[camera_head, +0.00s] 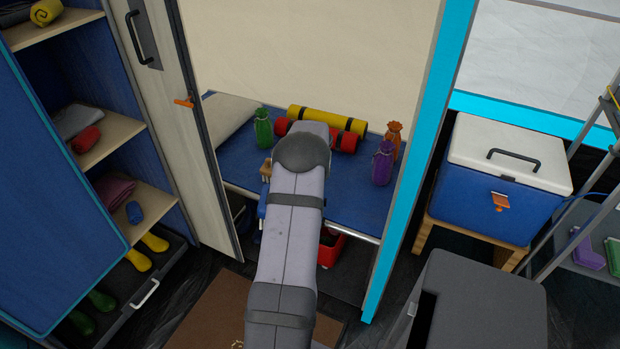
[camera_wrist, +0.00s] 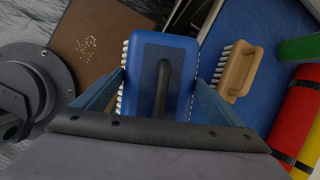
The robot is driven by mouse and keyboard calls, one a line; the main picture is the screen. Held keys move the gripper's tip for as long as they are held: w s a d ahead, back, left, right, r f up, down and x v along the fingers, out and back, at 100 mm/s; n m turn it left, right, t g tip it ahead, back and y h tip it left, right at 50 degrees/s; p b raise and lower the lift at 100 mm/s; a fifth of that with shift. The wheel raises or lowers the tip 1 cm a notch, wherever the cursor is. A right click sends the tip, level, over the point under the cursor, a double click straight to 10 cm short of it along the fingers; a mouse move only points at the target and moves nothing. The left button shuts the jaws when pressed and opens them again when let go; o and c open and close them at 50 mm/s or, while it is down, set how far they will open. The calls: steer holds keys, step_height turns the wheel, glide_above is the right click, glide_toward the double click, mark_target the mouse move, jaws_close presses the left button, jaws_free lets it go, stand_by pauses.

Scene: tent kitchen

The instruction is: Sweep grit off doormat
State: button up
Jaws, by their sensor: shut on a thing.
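The doormat (camera_head: 215,310) is a brown mat on the dark floor at the bottom of the head view, partly covered by my arm. In the wrist view the doormat (camera_wrist: 110,22) is at the upper left, with a small patch of pale grit (camera_wrist: 87,46) on it. My gripper (camera_wrist: 160,80) is shut on a blue brush (camera_wrist: 143,75) with a dark handle and white bristles along its edges. In the head view my arm hides most of the gripper.
A wooden brush (camera_wrist: 238,72) with white bristles lies on the blue bench (camera_head: 345,205). Green (camera_head: 263,128) and purple (camera_head: 382,163) bottles and yellow (camera_head: 325,120) and red rolls stand or lie there. A red container (camera_head: 331,247) is below. A drawer (camera_head: 125,285) stands open at left.

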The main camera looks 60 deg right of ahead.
steer(key=w+a+f+n+g+y+b, duration=0.1)
steer(key=w+a+f+n+y+b, duration=0.35)
steer(key=a+f, duration=1.1)
steer(key=a+f+n+g+b, duration=0.1)
steer(key=a+f+n+b, duration=0.3)
steer(key=a+f, duration=0.3)
steer(key=a+f+n+g+b, duration=0.2)
steer(key=a+f+n+b, duration=0.3)
steer(key=f, duration=0.8)
steer(key=shift+a+g+b, duration=0.3)
steer(key=shift+a+b, duration=1)
steer(key=shift+a, duration=0.15)
steer(key=shift+r+h+b, duration=0.2)
steer(key=shift+h+b, duration=0.05)
steer(key=shift+b, duration=0.4)
